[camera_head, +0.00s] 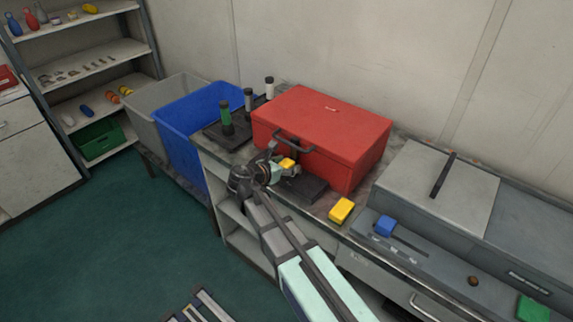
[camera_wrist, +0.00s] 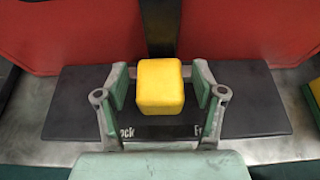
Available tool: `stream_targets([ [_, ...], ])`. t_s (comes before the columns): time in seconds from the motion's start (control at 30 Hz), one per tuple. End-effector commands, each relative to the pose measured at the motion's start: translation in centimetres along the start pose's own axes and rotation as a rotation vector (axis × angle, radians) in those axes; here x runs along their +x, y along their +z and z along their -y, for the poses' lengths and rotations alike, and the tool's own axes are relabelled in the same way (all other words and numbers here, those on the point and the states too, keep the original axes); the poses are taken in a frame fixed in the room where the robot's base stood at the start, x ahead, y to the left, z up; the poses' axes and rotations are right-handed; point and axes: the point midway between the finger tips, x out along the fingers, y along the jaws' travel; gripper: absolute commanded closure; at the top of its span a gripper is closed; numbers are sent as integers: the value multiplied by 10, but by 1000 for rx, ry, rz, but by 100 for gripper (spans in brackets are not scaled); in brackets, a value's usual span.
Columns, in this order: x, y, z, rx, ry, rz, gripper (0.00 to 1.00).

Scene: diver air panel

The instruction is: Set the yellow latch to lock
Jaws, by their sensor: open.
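The yellow latch (camera_wrist: 160,85) is a block-shaped knob on a dark base plate (camera_wrist: 255,100) in front of the red case (camera_wrist: 60,35). Letters on the plate, partly hidden by my fingers, read "ock" at left and "F" at right; the knob stands about midway between them. My gripper (camera_wrist: 161,88) is open, with one finger on each side of the knob and small gaps showing. In the head view my gripper (camera_head: 277,163) is at the latch (camera_head: 287,163), in front of the red case (camera_head: 345,135).
A separate yellow block (camera_head: 341,210) lies on the bench to the right. A grey panel (camera_head: 440,240) with a blue knob (camera_head: 385,226) and a green block (camera_head: 532,309) is further right. A rack with bottles (camera_head: 226,118) and a blue bin (camera_head: 190,130) stand left.

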Motion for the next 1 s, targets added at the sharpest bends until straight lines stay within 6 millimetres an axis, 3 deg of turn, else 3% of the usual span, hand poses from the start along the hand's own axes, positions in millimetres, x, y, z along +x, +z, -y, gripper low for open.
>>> stream_targets([
  [0.1, 0, 0, 0, 0, 0, 0, 35],
  [0.3, 0, 0, 0, 0, 0, 0, 100],
  [0.47, 0, 0, -4, -1, 0, 0, 100],
  [0.63, 0, 1, -26, -2, 0, 0, 100],
  [0.9, 0, 0, -28, -1, 5, 1, 100],
  [0.93, 0, 0, -28, -1, 5, 1, 50],
  [1.0, 0, 0, -28, -1, 4, 1, 31],
])
